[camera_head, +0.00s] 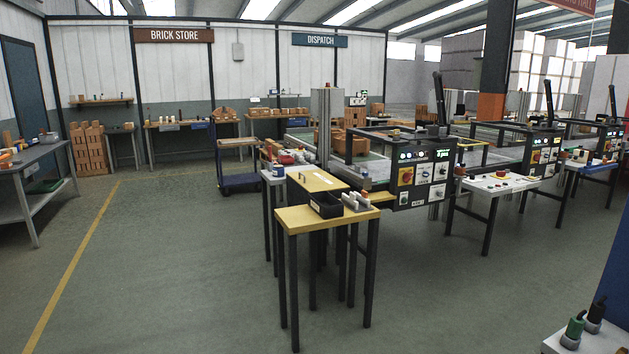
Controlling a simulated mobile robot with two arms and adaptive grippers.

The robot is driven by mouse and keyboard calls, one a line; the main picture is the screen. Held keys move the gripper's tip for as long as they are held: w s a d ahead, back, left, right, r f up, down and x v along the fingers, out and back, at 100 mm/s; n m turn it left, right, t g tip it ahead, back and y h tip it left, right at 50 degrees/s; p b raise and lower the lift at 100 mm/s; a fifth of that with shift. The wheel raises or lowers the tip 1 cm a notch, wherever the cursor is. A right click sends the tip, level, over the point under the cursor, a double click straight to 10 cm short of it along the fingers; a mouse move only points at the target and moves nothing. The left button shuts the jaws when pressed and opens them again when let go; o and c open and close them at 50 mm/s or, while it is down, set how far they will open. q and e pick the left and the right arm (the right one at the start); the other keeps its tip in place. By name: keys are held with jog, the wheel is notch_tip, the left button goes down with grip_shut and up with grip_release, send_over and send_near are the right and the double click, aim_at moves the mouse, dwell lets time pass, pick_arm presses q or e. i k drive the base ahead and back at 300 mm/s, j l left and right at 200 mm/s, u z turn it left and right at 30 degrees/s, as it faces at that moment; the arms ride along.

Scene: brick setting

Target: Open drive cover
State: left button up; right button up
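A yellow panel with a small dark mark on top (316,181) sits at the near end of the brick machine, just behind a yellow-topped table. It looks like the drive cover and appears closed, lying flat, but it is small and I cannot be sure. The machine's control panel (421,178), with red, yellow and dark controls, stands to its right. Neither of my grippers is in view.
The yellow-topped table (300,221) stands in front, carrying a black bin (325,205) and a grey metal piece (356,202). A blue cart (240,181) stands behind. A grey bench (30,158) is at left. Open floor lies left of the yellow-topped table.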

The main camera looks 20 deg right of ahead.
aim_at(313, 180)
jog(key=i+j+z, duration=0.2)
jog(key=i, duration=0.75)
